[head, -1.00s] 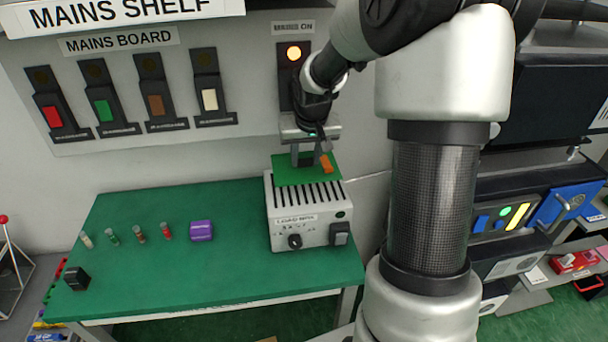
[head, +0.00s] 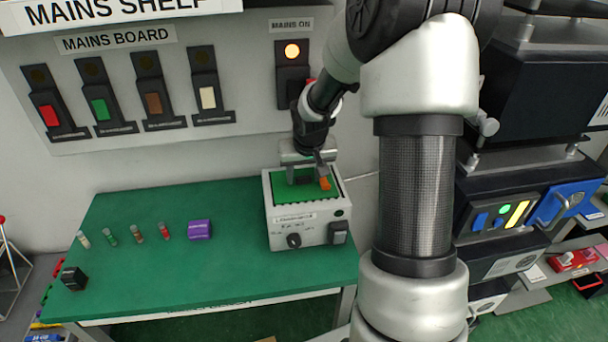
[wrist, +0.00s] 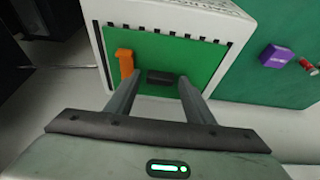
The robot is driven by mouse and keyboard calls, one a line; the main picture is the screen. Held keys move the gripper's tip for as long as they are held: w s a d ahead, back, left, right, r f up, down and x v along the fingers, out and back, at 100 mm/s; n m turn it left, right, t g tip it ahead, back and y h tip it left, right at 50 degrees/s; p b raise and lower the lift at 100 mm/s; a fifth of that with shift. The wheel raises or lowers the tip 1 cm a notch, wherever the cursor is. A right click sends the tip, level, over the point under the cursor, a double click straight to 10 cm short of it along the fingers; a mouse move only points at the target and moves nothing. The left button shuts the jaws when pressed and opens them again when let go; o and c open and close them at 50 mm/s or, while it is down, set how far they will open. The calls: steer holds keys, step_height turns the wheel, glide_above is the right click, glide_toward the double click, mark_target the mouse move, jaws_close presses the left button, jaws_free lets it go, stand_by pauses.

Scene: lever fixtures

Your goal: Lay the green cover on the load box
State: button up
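The green cover (head: 306,191) lies on top of the load box (head: 318,234), a light grey box at the right end of the green table. In the wrist view the cover (wrist: 200,65) looks flat on the box top, with slot ends showing along one edge. It bears a small black handle (wrist: 161,77) and an orange piece (wrist: 125,63). My gripper (head: 304,177) is just above the cover. In the wrist view my gripper (wrist: 158,82) has its fingers apart, one on each side of the handle, with gaps between.
A purple block (head: 200,229), several small cylinders (head: 137,234) and a black block (head: 74,278) stand on the table's left part (head: 200,275). A board with coloured switches (head: 107,107) is on the wall behind. Dark equipment (head: 530,200) stands at the right.

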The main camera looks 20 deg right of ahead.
steer(key=shift+r, duration=0.45)
steer(key=p+v, duration=0.1)
steer(key=v, duration=1)
steer(key=shift+s+a+r, duration=0.1)
steer(key=shift+s+r, duration=0.1)
steer(key=shift+s, duration=0.05)
